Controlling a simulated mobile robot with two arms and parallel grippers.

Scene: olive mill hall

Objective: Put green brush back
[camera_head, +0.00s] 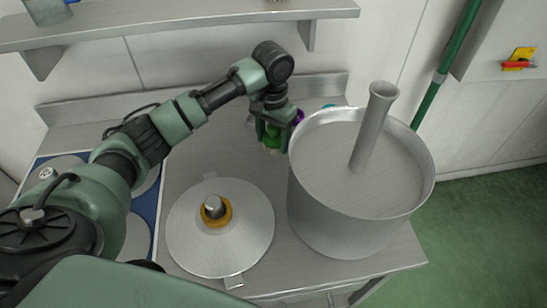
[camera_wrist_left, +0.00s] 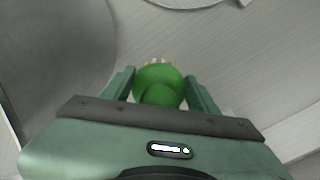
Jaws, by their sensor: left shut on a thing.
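The green brush (camera_wrist_left: 160,85) is between the two fingers of my left gripper (camera_wrist_left: 160,88) in the left wrist view, with pale bristles showing at its far end. In the head view my left gripper (camera_head: 271,138) is shut on the brush, whose green part (camera_head: 271,140) shows between the fingers. It is just left of the big metal pot and behind the round lid. Whether the brush touches the counter cannot be told. My right gripper is not in view.
A large metal pot (camera_head: 310,200) with a tube (camera_head: 372,125) standing in it fills the counter's right. A round metal lid (camera_head: 185,225) with an orange-ringed knob lies in front. A purple object (camera_head: 298,117) is partly hidden beside the pot. A wall shelf (camera_head: 180,27) is above.

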